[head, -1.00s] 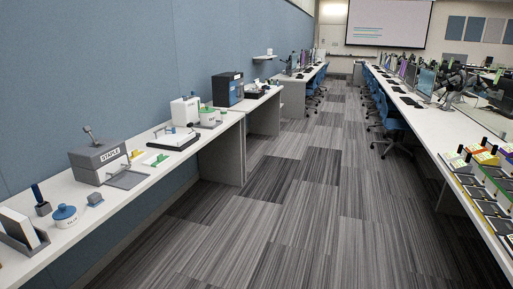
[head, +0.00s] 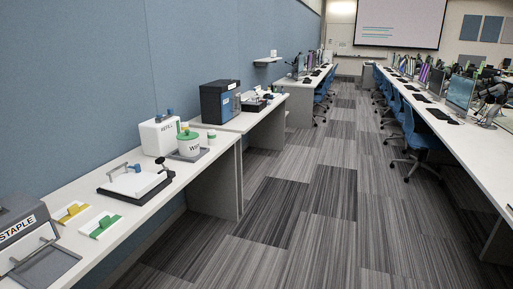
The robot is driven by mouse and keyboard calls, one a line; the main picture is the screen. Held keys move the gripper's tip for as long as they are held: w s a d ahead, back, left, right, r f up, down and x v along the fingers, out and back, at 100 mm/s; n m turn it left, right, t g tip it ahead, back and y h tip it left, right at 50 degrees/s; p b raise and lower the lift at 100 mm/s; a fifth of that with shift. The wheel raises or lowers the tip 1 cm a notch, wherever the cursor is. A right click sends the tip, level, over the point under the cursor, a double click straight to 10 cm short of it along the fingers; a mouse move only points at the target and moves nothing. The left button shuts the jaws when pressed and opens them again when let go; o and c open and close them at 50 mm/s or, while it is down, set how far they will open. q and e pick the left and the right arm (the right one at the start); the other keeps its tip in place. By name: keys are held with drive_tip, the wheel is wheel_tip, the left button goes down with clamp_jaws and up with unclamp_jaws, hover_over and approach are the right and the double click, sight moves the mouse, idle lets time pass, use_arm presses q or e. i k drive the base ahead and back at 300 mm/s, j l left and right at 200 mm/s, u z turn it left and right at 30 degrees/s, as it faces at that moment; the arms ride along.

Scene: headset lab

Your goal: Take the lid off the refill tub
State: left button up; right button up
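A white box-like container (head: 160,136) with dark lettering that seems to read "REFILL" stands on the left bench against the blue wall. A small blue part shows at its top right. Just right of it, a round white tub (head: 189,147) with a green lid (head: 187,134) sits on a grey tray (head: 205,153). Its lettering starts with "W"; the rest is hard to read. The green lid rests on top of the tub. I cannot tell for certain which one is the refill tub. Neither of my grippers is in view.
The left bench also holds a black-based device (head: 136,184), yellow (head: 73,212) and green (head: 101,224) pieces on white plates, a grey STAPLE box (head: 20,230) and a dark blue machine (head: 220,102). The carpeted aisle (head: 300,220) is clear. Blue chairs (head: 420,140) line the right bench.

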sight(188, 135)
drive_tip(key=i, duration=1.9)
